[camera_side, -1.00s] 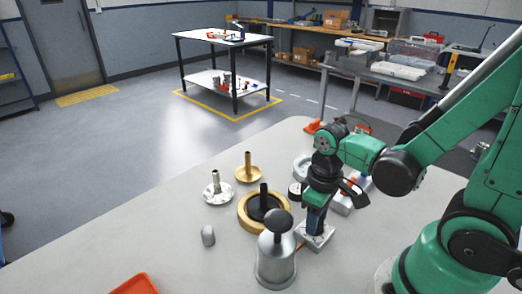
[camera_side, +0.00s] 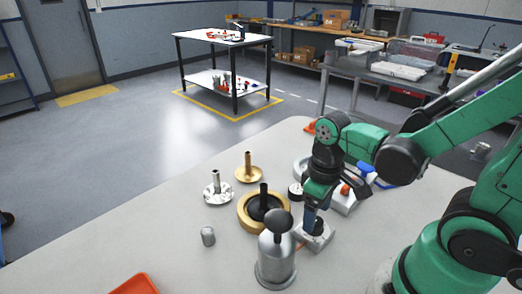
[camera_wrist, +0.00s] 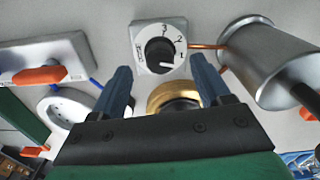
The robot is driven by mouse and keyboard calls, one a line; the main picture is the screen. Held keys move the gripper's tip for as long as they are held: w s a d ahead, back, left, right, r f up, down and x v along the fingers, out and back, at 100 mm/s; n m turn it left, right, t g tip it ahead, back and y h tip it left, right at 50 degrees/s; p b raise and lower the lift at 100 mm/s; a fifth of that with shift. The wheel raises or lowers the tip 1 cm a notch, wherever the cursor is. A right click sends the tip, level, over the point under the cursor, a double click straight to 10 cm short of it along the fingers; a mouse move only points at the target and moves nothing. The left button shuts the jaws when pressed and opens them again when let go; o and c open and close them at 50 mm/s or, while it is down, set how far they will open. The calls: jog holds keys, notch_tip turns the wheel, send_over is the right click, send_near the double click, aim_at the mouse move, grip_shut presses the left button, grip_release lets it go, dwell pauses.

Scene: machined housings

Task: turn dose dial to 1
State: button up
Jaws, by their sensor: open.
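The dose dial is a black round knob (camera_wrist: 159,52) with a white pointer line on a pale square plate (camera_wrist: 139,62) marked 1, 2 and 3. In the wrist view the pointer line lies at the knob's lower right, near the side of the 1; its exact alignment is hard to tell. The knob (camera_side: 319,226) also shows in the side view, on its box near the table's middle. My gripper (camera_wrist: 160,65) is open and empty. Its two blue fingers appear left and right of the dial in the wrist view. In the side view my gripper (camera_side: 309,222) is close beside the knob.
A metal canister (camera_side: 276,258) with a black top stands beside the dial, joined by a copper tube (camera_wrist: 205,46). A brass ring (camera_side: 252,220) with a black centre is left of the dial. A white box with an orange lever (camera_wrist: 40,75) is nearby. The front-left table is mostly clear.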

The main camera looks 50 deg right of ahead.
jog(key=shift+r, duration=1.95)
